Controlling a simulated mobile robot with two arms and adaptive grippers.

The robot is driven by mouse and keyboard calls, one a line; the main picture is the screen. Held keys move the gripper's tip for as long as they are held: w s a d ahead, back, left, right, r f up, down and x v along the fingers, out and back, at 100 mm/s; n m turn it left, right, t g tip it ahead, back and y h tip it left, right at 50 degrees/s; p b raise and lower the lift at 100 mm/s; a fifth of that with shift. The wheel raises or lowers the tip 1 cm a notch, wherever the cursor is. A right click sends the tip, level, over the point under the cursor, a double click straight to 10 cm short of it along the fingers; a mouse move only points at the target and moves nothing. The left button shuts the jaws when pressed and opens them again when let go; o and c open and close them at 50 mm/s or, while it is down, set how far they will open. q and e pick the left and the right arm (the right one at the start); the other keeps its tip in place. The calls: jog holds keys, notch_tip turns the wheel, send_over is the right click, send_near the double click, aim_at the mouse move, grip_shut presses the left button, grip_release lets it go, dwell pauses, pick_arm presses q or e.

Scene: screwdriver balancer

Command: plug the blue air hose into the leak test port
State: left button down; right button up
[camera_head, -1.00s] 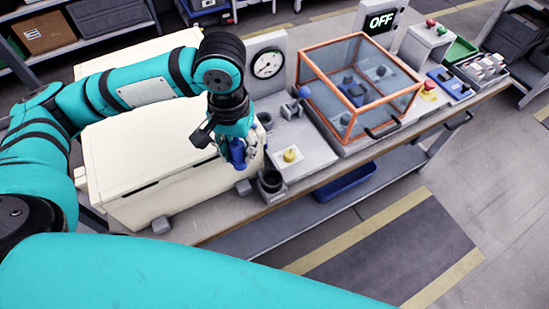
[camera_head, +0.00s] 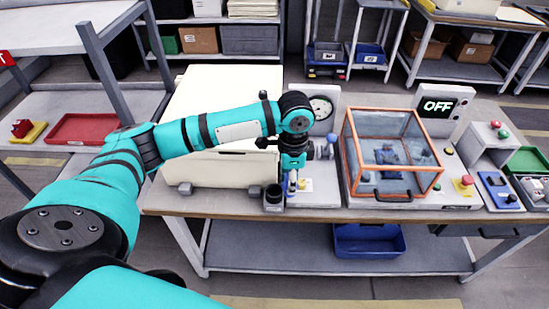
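My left gripper (camera_head: 293,168) hangs pointing down over the bench, between a small dark cup holder (camera_head: 273,197) and a grey fixture base (camera_head: 325,192). A small blue piece (camera_head: 291,185), seemingly the end of the blue air hose, shows at its fingertips; the gripper looks shut on it, though the arm hides much of the grip. The leak test station has a round gauge (camera_head: 321,107) on a grey panel and a blue ball knob (camera_head: 331,138). I cannot make out the port itself; the gripper covers part of this area. My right gripper is out of view.
A large cream cabinet (camera_head: 215,105) stands left of the station. An orange-framed clear box (camera_head: 393,188) with blue parts inside stands right, before an OFF display (camera_head: 437,105). A red-topped yellow button (camera_head: 464,183) is farther right. A blue bin (camera_head: 369,241) sits on the lower shelf.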

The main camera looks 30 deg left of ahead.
pick_arm(q)
jog(key=w+a+f+m+p, duration=0.1)
jog(key=w+a+m+p, duration=0.1)
jog(key=a+m, duration=0.2)
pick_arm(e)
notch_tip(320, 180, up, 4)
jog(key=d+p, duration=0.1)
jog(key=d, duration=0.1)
pick_arm(q)
jog(key=m+b, duration=0.4)
jog(key=b, duration=0.1)
send_over(274, 185)
jog(key=s+d, duration=0.1)
jog(key=s, duration=0.1)
notch_tip(274, 185, down, 7)
jog(key=shift+w+d, duration=0.1)
jog(key=shift+r, duration=0.15)
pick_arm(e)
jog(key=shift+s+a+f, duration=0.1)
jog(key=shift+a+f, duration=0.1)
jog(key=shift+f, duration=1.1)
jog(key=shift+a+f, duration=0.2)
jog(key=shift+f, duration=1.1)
pick_arm(q)
jog(key=shift+p, duration=0.35)
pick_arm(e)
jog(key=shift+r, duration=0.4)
